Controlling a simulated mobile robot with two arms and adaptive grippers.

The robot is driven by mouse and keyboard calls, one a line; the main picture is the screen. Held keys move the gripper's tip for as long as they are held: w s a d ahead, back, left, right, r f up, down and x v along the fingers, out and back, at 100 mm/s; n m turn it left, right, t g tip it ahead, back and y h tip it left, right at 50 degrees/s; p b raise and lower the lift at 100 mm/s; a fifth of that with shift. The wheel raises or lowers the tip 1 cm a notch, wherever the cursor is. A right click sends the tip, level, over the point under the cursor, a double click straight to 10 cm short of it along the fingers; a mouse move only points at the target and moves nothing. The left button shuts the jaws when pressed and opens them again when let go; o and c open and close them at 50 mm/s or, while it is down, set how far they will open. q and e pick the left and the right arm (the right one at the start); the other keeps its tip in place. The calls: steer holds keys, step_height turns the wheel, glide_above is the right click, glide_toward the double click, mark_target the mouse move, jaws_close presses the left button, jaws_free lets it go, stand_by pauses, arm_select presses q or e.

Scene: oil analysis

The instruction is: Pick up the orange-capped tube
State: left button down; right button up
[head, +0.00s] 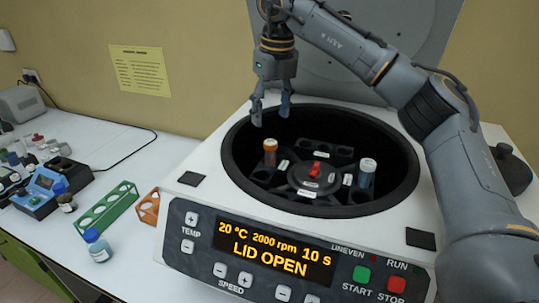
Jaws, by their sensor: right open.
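The orange-capped tube (270,152) stands upright in a slot on the left side of the centrifuge rotor (318,176). My right gripper (270,112) points down above the rear left of the open centrifuge bowl. Its two fingers are apart with nothing between them. In the picture the fingertips are above the orange cap, not touching it. A second tube with a white cap (367,170) stands in the rotor's right side. My left gripper is not in view.
The centrifuge (195,215) has its lid (350,50) raised behind, and its display reads LID OPEN. A green rack (105,208), an orange rack (149,208) and a blue-capped bottle (97,245) are on the bench at left.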

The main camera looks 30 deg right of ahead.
mark_target(271, 143)
step_height(271, 143, down, 3)
steer(key=shift+w+d+f+p, duration=0.1)
steer(key=shift+d+f+p, duration=0.1)
steer(key=shift+p, duration=0.15)
steer(key=f, duration=0.1)
steer(key=f+p, duration=0.1)
steer(key=f, duration=0.1)
steer(key=shift+w, duration=0.4)
step_height(271, 143, down, 4)
steer(key=shift+w+d+r+p, duration=0.15)
steer(key=shift+r+p, duration=0.1)
steer(key=shift+p, duration=0.8)
steer(key=shift+f, duration=0.35)
steer(key=shift+w+f, duration=0.1)
steer(key=c, duration=1.2)
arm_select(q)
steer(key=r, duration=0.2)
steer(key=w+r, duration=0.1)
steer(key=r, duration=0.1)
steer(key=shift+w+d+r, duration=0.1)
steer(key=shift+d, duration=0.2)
arm_select(e)
jaws_close()
